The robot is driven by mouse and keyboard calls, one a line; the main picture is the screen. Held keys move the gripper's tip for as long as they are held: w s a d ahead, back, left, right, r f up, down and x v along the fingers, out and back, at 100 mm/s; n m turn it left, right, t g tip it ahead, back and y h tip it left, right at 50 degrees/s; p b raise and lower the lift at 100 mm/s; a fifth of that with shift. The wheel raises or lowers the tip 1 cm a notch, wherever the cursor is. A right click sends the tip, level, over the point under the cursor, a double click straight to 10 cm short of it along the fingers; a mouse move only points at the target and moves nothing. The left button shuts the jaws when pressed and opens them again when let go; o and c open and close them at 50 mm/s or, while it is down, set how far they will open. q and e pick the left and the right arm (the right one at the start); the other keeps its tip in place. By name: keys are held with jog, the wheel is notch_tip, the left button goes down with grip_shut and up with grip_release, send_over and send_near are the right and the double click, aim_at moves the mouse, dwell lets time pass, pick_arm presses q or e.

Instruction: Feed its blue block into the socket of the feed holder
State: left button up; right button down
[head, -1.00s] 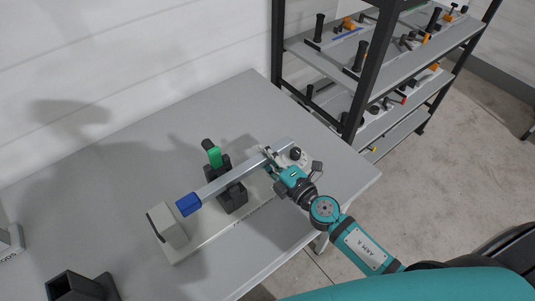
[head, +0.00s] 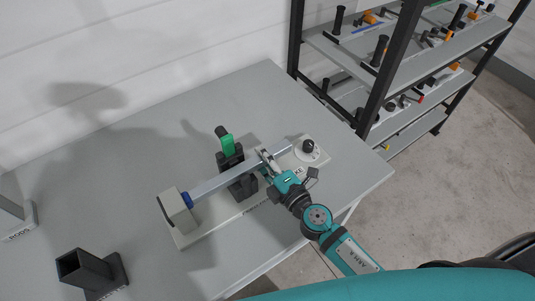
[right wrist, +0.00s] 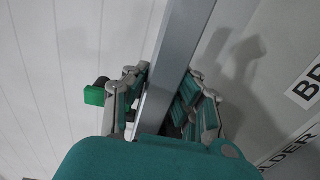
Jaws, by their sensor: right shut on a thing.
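A long grey square bar (head: 218,182) carries a blue block (head: 187,201) at its left end. Only a narrow band of blue shows, against the light grey block (head: 174,210) at the left of the feed holder's white base (head: 213,228); the rest is hidden, seemingly inside the socket. The bar passes over a black stand (head: 238,184) with a raised green part (head: 228,146). My right gripper (head: 267,163) is shut on the bar near its right end. In the right wrist view the bar (right wrist: 180,50) runs between the fingers. My left gripper is out of view.
A black knob (head: 308,146) stands on the base's right end. A dark open-topped box (head: 90,272) and a grey labelled piece (head: 14,220) are at the left. A shelf rack (head: 395,75) stands right of the table (head: 250,95).

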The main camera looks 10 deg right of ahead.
jog(key=shift+a+f, duration=0.1)
jog(key=shift+f, duration=0.1)
dwell(0.6)
jog(key=c, duration=1)
grip_release()
jog(key=shift+s, duration=0.1)
jog(key=v, duration=1.2)
